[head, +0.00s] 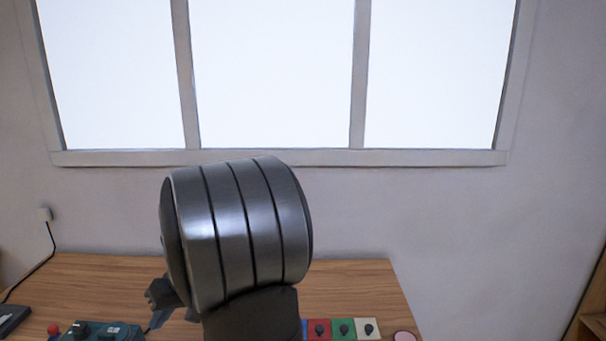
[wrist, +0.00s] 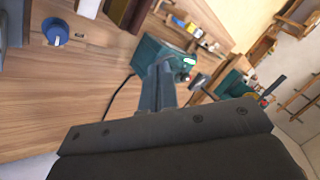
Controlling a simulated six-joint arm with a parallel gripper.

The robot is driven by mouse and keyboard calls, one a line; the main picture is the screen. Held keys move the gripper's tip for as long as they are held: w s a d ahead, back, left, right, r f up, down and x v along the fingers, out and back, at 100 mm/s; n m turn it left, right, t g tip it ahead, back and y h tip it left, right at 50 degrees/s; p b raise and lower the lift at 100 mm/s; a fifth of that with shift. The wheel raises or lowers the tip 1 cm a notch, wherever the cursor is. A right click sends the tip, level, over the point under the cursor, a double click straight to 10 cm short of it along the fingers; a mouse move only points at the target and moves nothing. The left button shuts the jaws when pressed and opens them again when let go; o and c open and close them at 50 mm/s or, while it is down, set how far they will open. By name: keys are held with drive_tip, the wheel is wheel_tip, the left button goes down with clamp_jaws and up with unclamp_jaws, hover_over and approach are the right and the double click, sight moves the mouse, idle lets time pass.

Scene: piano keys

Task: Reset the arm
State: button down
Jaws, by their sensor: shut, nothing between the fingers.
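My gripper (wrist: 162,72) is shut and empty in the wrist view, its two fingers together above the wooden table. In the head view the grey cylindrical joint of my arm fills the middle and hides part of the table. A dark part of my arm's end shows at its lower left. A row of coloured keys lies at the bottom edge: a red key (head: 319,326), a green key (head: 344,325) and a cream key (head: 369,325), each with a dark mark. A sliver of blue shows beside the red one, partly hidden by my arm.
The wooden table (head: 350,285) is clear behind the keys. A teal device (head: 105,331) with knobs stands at lower left; a teal box (wrist: 150,52) with a black cable shows in the wrist view. A blue knob (wrist: 55,32) is at upper left there. A window wall stands behind.

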drive_tip(key=s+a+r+n+t+h, duration=0.1)
drive_tip(key=s+a+r+n+h, duration=0.3)
drive_tip(key=n, duration=0.9)
drive_tip(key=shift+a+r+h, duration=0.3)
drive_tip(key=shift+a+r, duration=0.45)
drive_tip(key=shift+r, duration=0.2)
drive_tip(key=c, duration=0.9)
unclamp_jaws()
drive_tip(key=shift+c, duration=0.2)
drive_tip(key=o, duration=0.3)
drive_tip(key=shift+a+n, duration=0.1)
drive_tip(key=shift+n, duration=0.2)
drive_tip(key=o, duration=0.6)
drive_tip(key=a+n, duration=0.1)
drive_tip(key=w+a+r+n, duration=0.1)
drive_tip(key=shift+w+a+r+t, duration=0.1)
drive_tip(key=shift+w+a+t, duration=0.05)
drive_tip(key=shift+a+t, duration=0.25)
drive_tip(key=shift+o, duration=0.2)
drive_tip(key=w+a+r+n+t+y, duration=0.1)
drive_tip(key=w+a+r+n, duration=0.15)
drive_tip(key=a+n, duration=0.25)
drive_tip(key=w+a+r+n+t+y, duration=0.1)
drive_tip(key=a+r+n+t, duration=0.15)
drive_tip(key=a+n, duration=0.3)
drive_tip(key=x, duration=1)
drive_tip(key=shift+s+g, duration=0.25)
drive_tip(key=shift+g, duration=0.2)
